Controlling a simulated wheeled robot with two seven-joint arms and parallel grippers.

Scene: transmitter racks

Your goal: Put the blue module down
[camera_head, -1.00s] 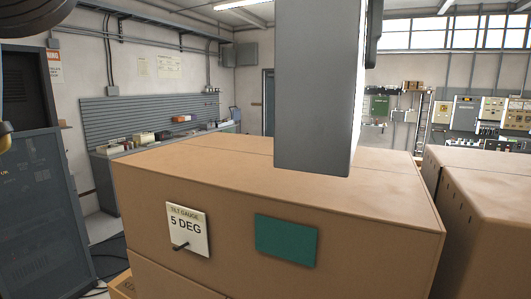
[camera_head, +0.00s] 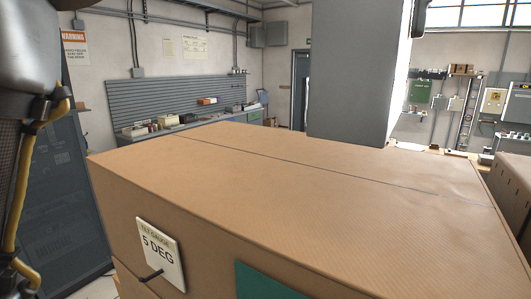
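No blue face shows in view. A tall grey block (camera_head: 355,75) hangs in from the top, right of centre, over the far part of a large brown carton; it may be the module seen from a grey side. Its upper end is cut off, and I cannot tell whether its bottom touches the carton. A small dark part at its upper right edge may belong to my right gripper, but no fingers show clearly. My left arm, with a yellow cable, fills the left edge; its gripper is out of view.
The brown carton (camera_head: 300,190) has a broad, bare top. Its front carries a "5 DEG" tilt gauge (camera_head: 160,255) and a green label (camera_head: 268,280). Another carton (camera_head: 513,185) stands at the right. A dark rack (camera_head: 60,200) stands at left; a workbench (camera_head: 185,123) is behind.

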